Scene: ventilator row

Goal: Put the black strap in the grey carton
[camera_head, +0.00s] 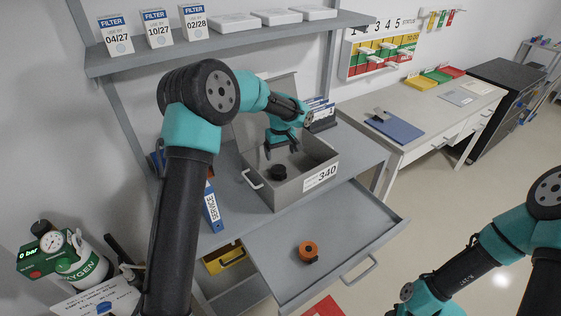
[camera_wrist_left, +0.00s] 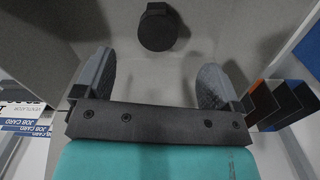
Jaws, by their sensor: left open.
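The grey carton (camera_head: 308,192), labelled 340, stands open on the grey bench with its lid raised at the back. The black strap (camera_head: 279,173), a small rolled black piece, lies on the floor inside the carton. In the left wrist view the strap (camera_wrist_left: 158,27) shows beyond the fingertips, apart from them. My left gripper (camera_head: 282,150) is over the carton, pointing down, open and empty. Its two fingers (camera_wrist_left: 156,75) stand wide apart in the wrist view. My right arm shows at the lower right, but its gripper is out of view.
An orange rolled strap (camera_head: 308,252) lies in the open drawer (camera_head: 350,225) below the bench. A blue service binder (camera_head: 212,207) stands left of the carton. Job cards (camera_head: 320,113) stand behind it. A shelf (camera_head: 230,38) with filter boxes is above.

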